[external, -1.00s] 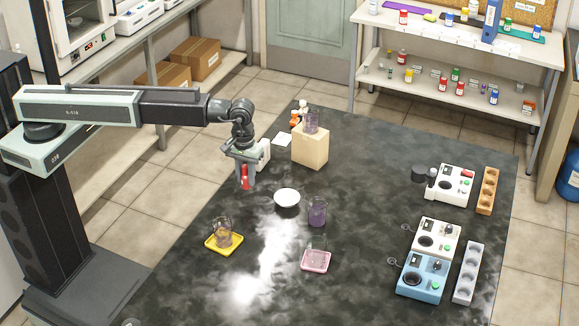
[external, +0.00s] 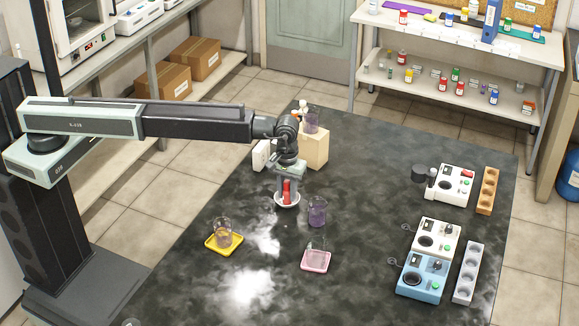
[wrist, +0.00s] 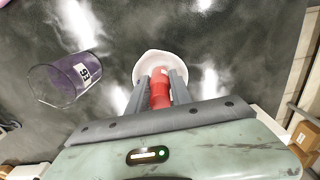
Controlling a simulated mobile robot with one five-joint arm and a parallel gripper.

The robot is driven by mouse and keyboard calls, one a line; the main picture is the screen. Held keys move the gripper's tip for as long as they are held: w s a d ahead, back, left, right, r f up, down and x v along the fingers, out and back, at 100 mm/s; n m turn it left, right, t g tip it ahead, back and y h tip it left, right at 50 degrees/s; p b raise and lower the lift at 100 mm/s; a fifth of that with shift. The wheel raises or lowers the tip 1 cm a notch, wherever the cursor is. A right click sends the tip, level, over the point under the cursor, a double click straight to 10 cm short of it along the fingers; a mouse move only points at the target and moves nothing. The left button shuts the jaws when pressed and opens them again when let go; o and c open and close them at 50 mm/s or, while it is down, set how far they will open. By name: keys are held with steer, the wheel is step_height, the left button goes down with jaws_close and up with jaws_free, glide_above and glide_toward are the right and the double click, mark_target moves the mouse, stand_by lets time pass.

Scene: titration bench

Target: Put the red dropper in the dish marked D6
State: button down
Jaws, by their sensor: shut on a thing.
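The red dropper (external: 286,189) is held upright between the fingers of my gripper (external: 287,196), which is shut on it. In the wrist view the dropper (wrist: 160,92) shows between the two grey fingers (wrist: 160,95). The white dish (external: 280,203) is directly below or just around the dropper's lower end; its rim also shows in the wrist view (wrist: 150,60). I cannot tell whether the dropper touches the dish. No mark on this dish can be read.
A purple beaker (external: 317,212) stands close to the right of the dish; its label shows in the wrist view (wrist: 66,80). A beaker on a yellow tray (external: 210,242) and a pink tray (external: 315,268) are nearer the front. A wooden block (external: 314,150) with a beaker stands behind.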

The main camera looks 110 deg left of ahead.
steer(key=shift+f, duration=0.2)
steer(key=c, duration=1.4)
jaws_free()
steer(key=shift+c, duration=0.2)
steer(key=shift+r, duration=0.2)
step_height(320, 180, up, 12)
steer(key=p, duration=1.2)
steer(key=shift+r+p, duration=0.15)
steer(key=shift+p, duration=0.2)
